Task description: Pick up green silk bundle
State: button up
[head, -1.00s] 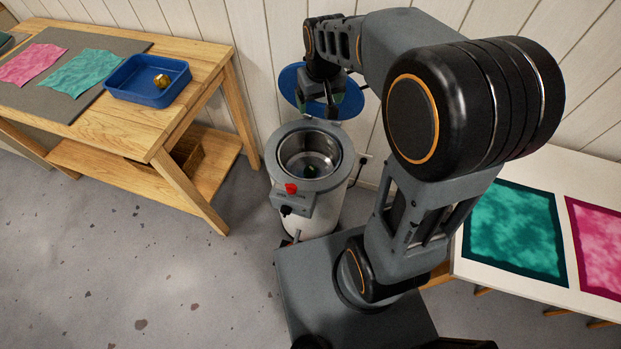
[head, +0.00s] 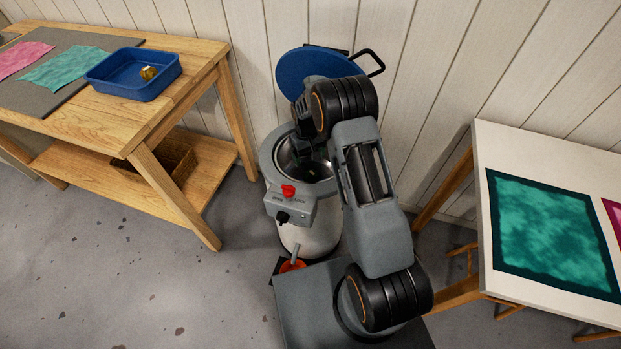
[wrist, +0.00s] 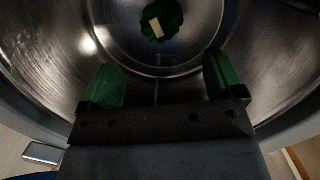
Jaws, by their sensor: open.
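The green silk bundle (wrist: 174,14) lies at the bottom of the steel pot, dark green with a pale tag on it. The pot (head: 281,150) is a round steel vessel in a grey housing. My gripper (wrist: 165,75) is open, its two green-padded fingers inside the pot's mouth. The bundle lies beyond the fingertips, apart from them, and nothing is between the fingers. In the head view my arm covers part of the pot, and the bundle is hard to make out there.
The pot's blue lid (head: 295,72) stands raised behind it. A wooden table (head: 192,85) at left holds a blue tray (head: 110,85) with a gold item and coloured cloths. A white table (head: 483,225) at right holds a teal framed cloth (head: 552,235). Floor is clear at lower left.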

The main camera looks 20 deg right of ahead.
aim_at(310, 173)
jog(key=shift+s+d+f+b, duration=0.1)
jog(key=shift+s+f, duration=0.2)
jog(key=shift+f, duration=1.35)
jog(key=shift+s+a+f+b, duration=0.1)
jog(key=shift+s+f, duration=0.15)
jog(key=shift+f, duration=1.45)
jog(key=shift+s+d+f+b, duration=0.1)
jog(key=shift+s+f, duration=0.2)
jog(key=shift+f, duration=1.35)
jog(key=shift+c, duration=0.5)
jog(key=c, duration=0.9)
